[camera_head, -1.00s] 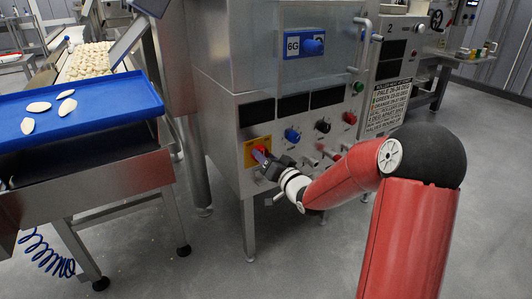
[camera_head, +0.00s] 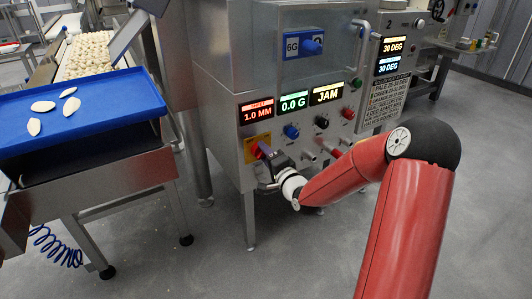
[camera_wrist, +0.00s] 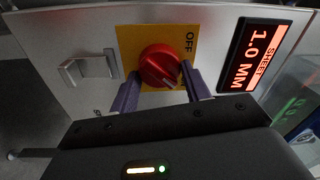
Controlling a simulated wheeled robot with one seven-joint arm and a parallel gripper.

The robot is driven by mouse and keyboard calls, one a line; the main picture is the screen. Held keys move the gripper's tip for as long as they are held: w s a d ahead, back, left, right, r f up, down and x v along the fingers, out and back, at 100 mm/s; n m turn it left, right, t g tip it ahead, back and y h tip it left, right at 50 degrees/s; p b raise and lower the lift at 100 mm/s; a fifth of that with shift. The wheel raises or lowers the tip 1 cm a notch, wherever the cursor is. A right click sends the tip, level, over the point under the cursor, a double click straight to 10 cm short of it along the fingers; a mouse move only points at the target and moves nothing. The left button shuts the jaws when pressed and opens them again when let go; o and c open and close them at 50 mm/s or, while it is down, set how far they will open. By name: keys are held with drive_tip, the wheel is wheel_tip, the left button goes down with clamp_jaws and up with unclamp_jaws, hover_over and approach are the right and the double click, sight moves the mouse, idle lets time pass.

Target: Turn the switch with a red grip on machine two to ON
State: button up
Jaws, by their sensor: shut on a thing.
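The red-grip switch (camera_wrist: 160,66) sits on a yellow plate (camera_wrist: 128,38) on the steel machine's front, with the word OFF at the plate's edge in the wrist view. My gripper (camera_wrist: 160,92) is shut on the red grip, one finger at each side. In the head view my gripper (camera_head: 262,152) is at the yellow plate (camera_head: 250,143) and hides most of the switch. The machine's displays are lit, reading 1.0 MM (camera_head: 257,111), 0.0 G (camera_head: 294,103) and JAM (camera_head: 327,94). A plate marked 2 (camera_head: 391,24) tops the panel at right, above lit 30 DEG displays (camera_head: 394,45).
Blue (camera_head: 291,131), black (camera_head: 321,122) and red (camera_head: 348,113) knobs and a green button (camera_head: 356,83) line the panel. A steel bracket (camera_wrist: 90,68) sticks out beside the switch. A blue tray (camera_head: 80,105) with pasta pieces stands at left.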

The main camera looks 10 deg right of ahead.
drive_tip(key=shift+f+m, duration=0.1)
drive_tip(key=shift+m, duration=0.2)
drive_tip(key=o, duration=1)
drive_tip(key=shift+s, duration=0.1)
drive_tip(key=v, duration=0.7)
drive_tip(key=shift+s, duration=0.35)
